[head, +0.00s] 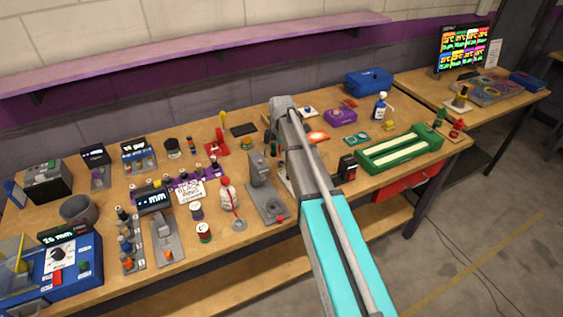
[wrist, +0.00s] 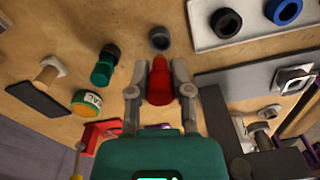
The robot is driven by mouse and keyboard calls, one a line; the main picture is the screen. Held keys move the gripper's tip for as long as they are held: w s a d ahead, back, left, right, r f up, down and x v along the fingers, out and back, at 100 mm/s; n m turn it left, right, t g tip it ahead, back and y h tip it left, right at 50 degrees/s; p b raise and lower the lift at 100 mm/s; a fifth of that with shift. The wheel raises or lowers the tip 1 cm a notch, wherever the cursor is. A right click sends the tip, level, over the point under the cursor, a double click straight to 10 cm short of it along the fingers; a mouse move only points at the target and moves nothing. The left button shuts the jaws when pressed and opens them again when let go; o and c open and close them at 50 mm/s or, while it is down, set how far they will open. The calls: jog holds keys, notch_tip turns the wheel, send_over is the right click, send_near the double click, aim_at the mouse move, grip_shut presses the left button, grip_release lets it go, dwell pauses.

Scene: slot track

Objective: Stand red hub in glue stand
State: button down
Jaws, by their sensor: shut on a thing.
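The red hub (wrist: 159,84) is a tapered red part between the two grey fingers of my gripper (wrist: 159,92) in the wrist view. The fingers are shut on its sides, and its narrow end points up in the picture. A small grey ring-shaped piece (wrist: 159,38) lies on the wooden bench just beyond that end; the hub appears apart from it. I cannot tell for sure which thing is the glue stand. In the head view my arm hides the gripper and the hub.
A white tray (wrist: 205,42) with black and blue rings is at upper right in the wrist view. A grey device (wrist: 222,125) stands close right. The head view shows a crowded bench and a green tray (head: 365,168).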

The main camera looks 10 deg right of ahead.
jog(key=shift+f, duration=0.1)
dwell(0.3)
jog(key=shift+f+b, duration=1.85)
jog(key=shift+f, duration=0.15)
jog(key=c, duration=0.5)
grip_release()
jog(key=shift+c, duration=0.2)
jog(key=shift+r, duration=0.2)
notch_tip(320, 180, up, 12)
jog(key=p, duration=1.2)
jog(key=shift+s, duration=0.1)
